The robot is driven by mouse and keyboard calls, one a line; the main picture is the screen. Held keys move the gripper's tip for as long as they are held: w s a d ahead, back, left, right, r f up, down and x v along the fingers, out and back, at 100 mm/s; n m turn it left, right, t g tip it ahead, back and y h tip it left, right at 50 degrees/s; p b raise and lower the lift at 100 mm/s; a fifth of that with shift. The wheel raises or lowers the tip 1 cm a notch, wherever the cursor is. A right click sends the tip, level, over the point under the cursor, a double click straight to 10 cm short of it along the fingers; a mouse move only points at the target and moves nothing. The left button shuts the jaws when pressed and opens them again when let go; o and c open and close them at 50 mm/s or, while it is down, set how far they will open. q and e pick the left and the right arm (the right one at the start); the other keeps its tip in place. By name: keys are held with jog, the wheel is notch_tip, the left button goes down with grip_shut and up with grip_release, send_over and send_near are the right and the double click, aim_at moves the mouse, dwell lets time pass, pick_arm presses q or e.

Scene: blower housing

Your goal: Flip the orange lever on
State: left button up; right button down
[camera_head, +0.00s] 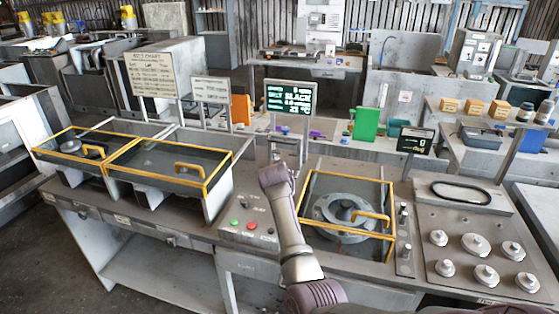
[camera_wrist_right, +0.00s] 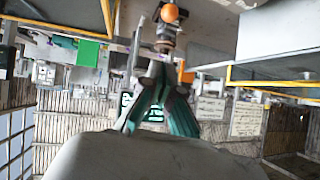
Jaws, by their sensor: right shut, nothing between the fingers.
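The orange lever's round knob (camera_wrist_right: 170,13) shows at the top of the right wrist view, on a dark grey stem. My right gripper (camera_wrist_right: 160,62) is shut and empty, its dark green fingers pointing toward the lever. The fingertips are close below the stem in the picture; I cannot tell whether they touch it. In the head view my right arm rises from the bottom centre over the bench. It hides the lever, and the gripper cannot be made out there. My left gripper is in neither view.
A panel with green and red buttons (camera_head: 250,226) lies left of my arm. A yellow-framed bay (camera_head: 392,205) with a round grey housing (camera_head: 340,217) is at its right. Yellow-framed trays (camera_head: 205,183) stand at left. A lit green sign (camera_head: 290,97) stands behind.

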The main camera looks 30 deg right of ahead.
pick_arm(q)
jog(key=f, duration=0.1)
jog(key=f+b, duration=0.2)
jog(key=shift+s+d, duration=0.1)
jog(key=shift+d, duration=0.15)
pick_arm(e)
notch_tip(320, 180, up, 8)
jog(key=s+a, duration=0.1)
jog(key=s, duration=0.2)
